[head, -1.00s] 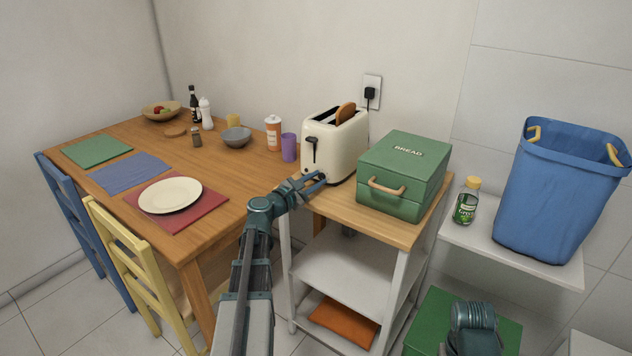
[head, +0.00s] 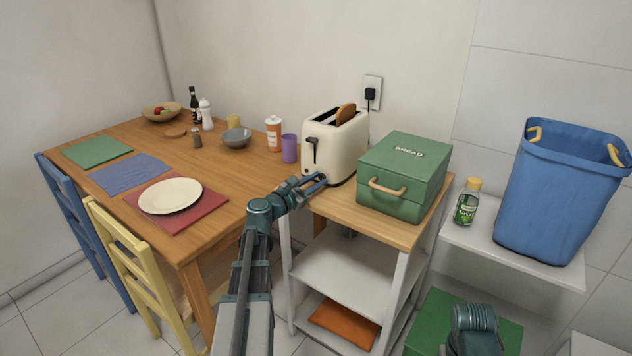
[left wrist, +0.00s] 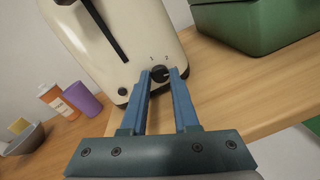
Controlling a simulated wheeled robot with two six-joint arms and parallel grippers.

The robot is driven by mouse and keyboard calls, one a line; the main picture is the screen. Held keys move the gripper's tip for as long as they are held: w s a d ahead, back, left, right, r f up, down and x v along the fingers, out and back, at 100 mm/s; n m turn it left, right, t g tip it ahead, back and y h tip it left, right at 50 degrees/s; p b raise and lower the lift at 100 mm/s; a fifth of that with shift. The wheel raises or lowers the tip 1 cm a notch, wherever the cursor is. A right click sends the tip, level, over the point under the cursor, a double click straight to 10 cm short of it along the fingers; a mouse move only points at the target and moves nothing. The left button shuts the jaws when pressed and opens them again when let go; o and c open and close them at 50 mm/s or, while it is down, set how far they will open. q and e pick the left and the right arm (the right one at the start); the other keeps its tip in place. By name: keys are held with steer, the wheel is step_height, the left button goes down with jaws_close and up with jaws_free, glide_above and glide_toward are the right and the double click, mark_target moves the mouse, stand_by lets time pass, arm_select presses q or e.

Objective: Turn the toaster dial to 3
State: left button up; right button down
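The cream toaster (head: 337,145) stands on the wooden-topped cart, bread showing in its slot. Its dark round dial (left wrist: 159,73) is low on the front, with the marks 1 and 2 above it in the left wrist view. Any 3 mark is not visible, and I cannot read the dial's setting. My left gripper (head: 324,179) is at the toaster's lower front. In the left wrist view its blue fingers (left wrist: 160,74) sit on both sides of the dial, seemingly closed on it. A small round button (left wrist: 122,92) is left of the fingers. My right gripper is not visible.
A green bread box (head: 403,177) stands close right of the toaster. A purple cup (head: 289,148) and an orange-and-white bottle (head: 273,134) stand to its left on the table. The cart top (head: 365,217) in front is clear.

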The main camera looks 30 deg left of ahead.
arm_select(q)
steer(key=o, duration=0.5)
steer(key=shift+c, duration=0.2)
steer(key=s+a, duration=0.2)
steer(key=s, duration=1.1)
steer(key=shift+s+r+p, duration=0.25)
steer(key=shift+s+p, duration=0.05)
steer(key=shift+s, duration=0.05)
steer(key=d+f+m+g+h+p, duration=0.1)
steer(key=d+m+g+h+p, duration=0.1)
steer(key=d+m+g+p, duration=0.8)
steer(key=d+m+h+p, duration=0.1)
steer(key=d+m+h, duration=0.3)
steer(key=d, duration=1.2)
steer(key=s+d+r+m+g+y+p, duration=0.2)
steer(key=s+d+m+y+p, duration=0.3)
steer(key=m, duration=0.5)
steer(key=s+d+r+m+g+y+p, duration=0.2)
steer(key=s+d+m+g+y+p, duration=0.3)
steer(key=s+d+m+p, duration=0.3)
steer(key=shift+s+d+r+m+g+p, duration=0.15)
steer(key=shift+d+r+m+g+p, duration=0.2)
steer(key=shift+m, duration=0.55)
